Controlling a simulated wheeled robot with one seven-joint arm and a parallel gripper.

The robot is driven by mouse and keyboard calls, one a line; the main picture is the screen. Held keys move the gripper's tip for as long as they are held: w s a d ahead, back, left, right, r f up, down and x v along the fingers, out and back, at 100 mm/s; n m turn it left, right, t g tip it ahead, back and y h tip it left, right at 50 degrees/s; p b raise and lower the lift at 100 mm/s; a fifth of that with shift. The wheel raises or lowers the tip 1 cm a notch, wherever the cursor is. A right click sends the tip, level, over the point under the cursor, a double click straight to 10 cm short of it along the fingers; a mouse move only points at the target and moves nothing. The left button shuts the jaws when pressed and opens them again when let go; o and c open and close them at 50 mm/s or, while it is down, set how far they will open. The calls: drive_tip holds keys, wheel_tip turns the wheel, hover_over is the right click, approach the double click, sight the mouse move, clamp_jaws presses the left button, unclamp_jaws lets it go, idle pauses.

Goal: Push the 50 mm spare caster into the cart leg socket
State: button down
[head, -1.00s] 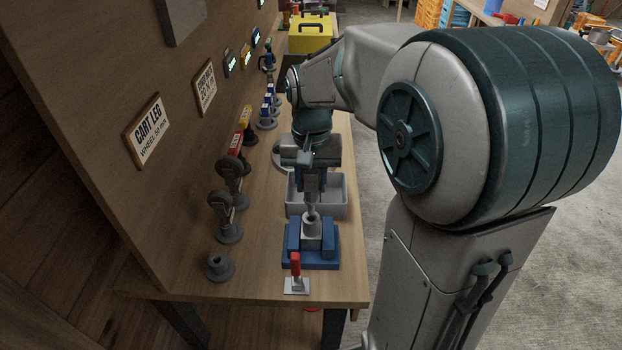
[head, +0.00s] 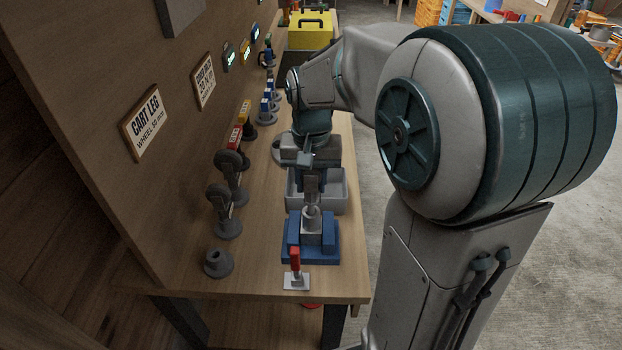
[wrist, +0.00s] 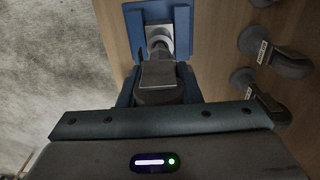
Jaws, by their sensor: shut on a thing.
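My gripper (head: 312,185) is shut on the spare caster (head: 312,190), directly above the blue fixture (head: 332,252) on the bench. The caster also shows in the wrist view, as a dark body with a lighter grey face (wrist: 158,75) and largely hidden by my gripper. The grey cart leg socket (head: 312,228) stands upright between the fixture's blue blocks. It also shows in the wrist view (wrist: 159,38). The caster's lower end is at the socket's mouth; I cannot tell how deep it sits.
A red-handled clamp (head: 295,268) stands in front of the fixture. An empty round stand (head: 218,263) and several casters on stands (head: 222,205) line the left. A grey tray (head: 335,195) is behind. The cart leg sign (head: 143,122) hangs on the back panel.

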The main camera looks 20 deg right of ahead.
sight(311, 192)
drive_tip(key=shift+f+b, duration=1.25)
drive_tip(key=shift+f, duration=0.45)
drive_tip(key=c, duration=1)
unclamp_jaws()
drive_tip(key=shift+o, duration=0.2)
wheel_tip(311, 192, up, 14)
drive_tip(key=shift+f, duration=0.1)
